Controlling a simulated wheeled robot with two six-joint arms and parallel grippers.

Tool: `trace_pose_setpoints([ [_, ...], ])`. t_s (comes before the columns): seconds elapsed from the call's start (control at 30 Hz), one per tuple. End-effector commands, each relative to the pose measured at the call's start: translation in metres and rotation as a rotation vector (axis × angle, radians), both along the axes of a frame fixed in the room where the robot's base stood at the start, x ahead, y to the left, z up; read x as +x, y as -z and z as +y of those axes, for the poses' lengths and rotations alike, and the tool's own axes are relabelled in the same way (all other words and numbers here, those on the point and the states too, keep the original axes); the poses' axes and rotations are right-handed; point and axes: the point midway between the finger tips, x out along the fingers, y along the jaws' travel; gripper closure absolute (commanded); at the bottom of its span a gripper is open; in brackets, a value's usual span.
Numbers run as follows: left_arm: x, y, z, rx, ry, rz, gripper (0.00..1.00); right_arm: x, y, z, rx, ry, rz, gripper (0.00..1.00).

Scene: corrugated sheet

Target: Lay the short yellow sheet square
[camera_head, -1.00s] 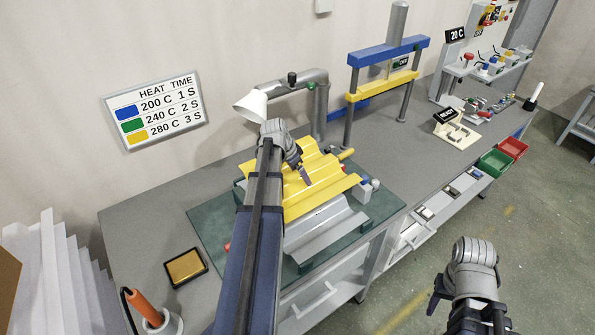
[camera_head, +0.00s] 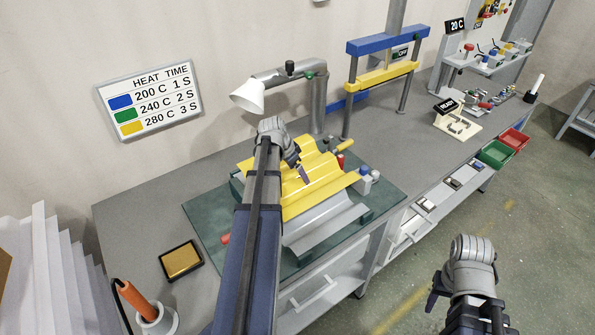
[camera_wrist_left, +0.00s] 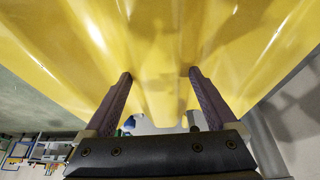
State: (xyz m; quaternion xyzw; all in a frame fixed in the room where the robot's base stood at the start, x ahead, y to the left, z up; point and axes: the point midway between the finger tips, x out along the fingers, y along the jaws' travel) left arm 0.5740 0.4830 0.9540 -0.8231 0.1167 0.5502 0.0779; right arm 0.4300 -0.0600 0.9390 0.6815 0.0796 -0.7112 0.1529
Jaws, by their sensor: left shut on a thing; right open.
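The short yellow corrugated sheet (camera_head: 318,190) lies over a grey corrugated sheet (camera_head: 325,222) on the bench, its ridges running roughly the same way. My left gripper (camera_head: 297,170) is shut on the yellow sheet; its arm hides the sheet's left part. In the left wrist view the sheet (camera_wrist_left: 155,35) fills the top, with the fingers (camera_wrist_left: 160,78) against it. Whether the yellow sheet touches the grey one all along is not clear. My right gripper (camera_head: 466,312) is open and empty, over the floor in front of the bench.
A green mat (camera_head: 208,222) lies beneath the sheets. A white nozzle on a grey pipe (camera_head: 247,97) hangs behind them. A blue and yellow press (camera_head: 384,76) stands back right. A framed yellow pad (camera_head: 181,260) lies front left. The bench's left end is mostly clear.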

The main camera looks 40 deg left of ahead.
Motion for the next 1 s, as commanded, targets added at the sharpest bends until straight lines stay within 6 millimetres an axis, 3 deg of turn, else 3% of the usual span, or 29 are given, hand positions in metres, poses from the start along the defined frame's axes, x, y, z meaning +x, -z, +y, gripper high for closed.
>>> trace_pose_setpoints([
  [0.7, 0.000, 0.051, 0.000, 0.000, 0.000, 0.000, 0.98, 0.000, 0.051, 0.000, 0.000, 0.000, 0.000, 0.50],
  [1.0, 0.000, 0.059, 0.000, 0.000, 0.000, 0.000, 0.98, 0.000, 0.059, 0.000, 0.000, 0.000, 0.000, 0.50],
])
